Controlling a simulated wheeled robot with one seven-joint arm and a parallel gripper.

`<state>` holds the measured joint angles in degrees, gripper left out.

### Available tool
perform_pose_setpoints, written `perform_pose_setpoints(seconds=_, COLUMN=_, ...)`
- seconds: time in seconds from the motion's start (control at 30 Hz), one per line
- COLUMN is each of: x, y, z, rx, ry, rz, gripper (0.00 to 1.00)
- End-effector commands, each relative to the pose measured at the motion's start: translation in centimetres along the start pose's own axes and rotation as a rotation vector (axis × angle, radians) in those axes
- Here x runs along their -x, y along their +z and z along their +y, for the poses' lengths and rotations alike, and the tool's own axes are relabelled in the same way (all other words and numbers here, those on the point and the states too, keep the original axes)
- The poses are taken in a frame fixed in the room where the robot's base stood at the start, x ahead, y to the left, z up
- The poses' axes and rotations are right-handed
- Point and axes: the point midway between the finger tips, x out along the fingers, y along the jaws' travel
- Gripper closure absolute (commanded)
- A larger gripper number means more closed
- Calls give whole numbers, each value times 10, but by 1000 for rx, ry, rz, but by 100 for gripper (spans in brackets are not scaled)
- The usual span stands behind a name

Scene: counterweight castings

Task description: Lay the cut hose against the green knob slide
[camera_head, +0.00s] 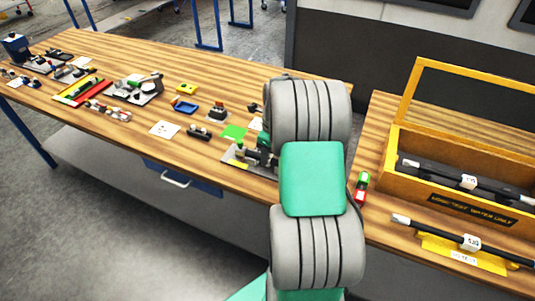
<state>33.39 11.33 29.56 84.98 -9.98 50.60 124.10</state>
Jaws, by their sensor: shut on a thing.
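A metal plate (236,154) with a dark, green-topped fixture (264,143) lies on the wooden bench just left of my arm. This may be the green knob slide, but it is small and partly covered by the arm. I cannot make out the cut hose. A short dark piece (199,132) lies on the bench to the left, and I cannot tell what it is. My grey and green arm reaches over the bench in the middle of the view. My gripper is hidden behind it, so neither its fingers nor anything in them shows.
A yellow open box (406,170) and labelled black bar (440,233) occupy the right bench.

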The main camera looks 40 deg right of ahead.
Motion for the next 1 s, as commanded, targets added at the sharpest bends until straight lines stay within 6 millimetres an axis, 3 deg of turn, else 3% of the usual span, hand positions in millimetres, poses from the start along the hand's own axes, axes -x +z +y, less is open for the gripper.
perform_pose_setpoints(seconds=0.73, x=0, y=5, z=0, rx=0, ry=-1, rz=0, gripper=100)
perform_pose_setpoints(seconds=0.77, x=0, y=5, z=0, rx=0, ry=-1, rz=0, gripper=67)
perform_pose_setpoints(seconds=1.0, x=0, y=4, z=0, rx=0, ry=-1, rz=0, gripper=47)
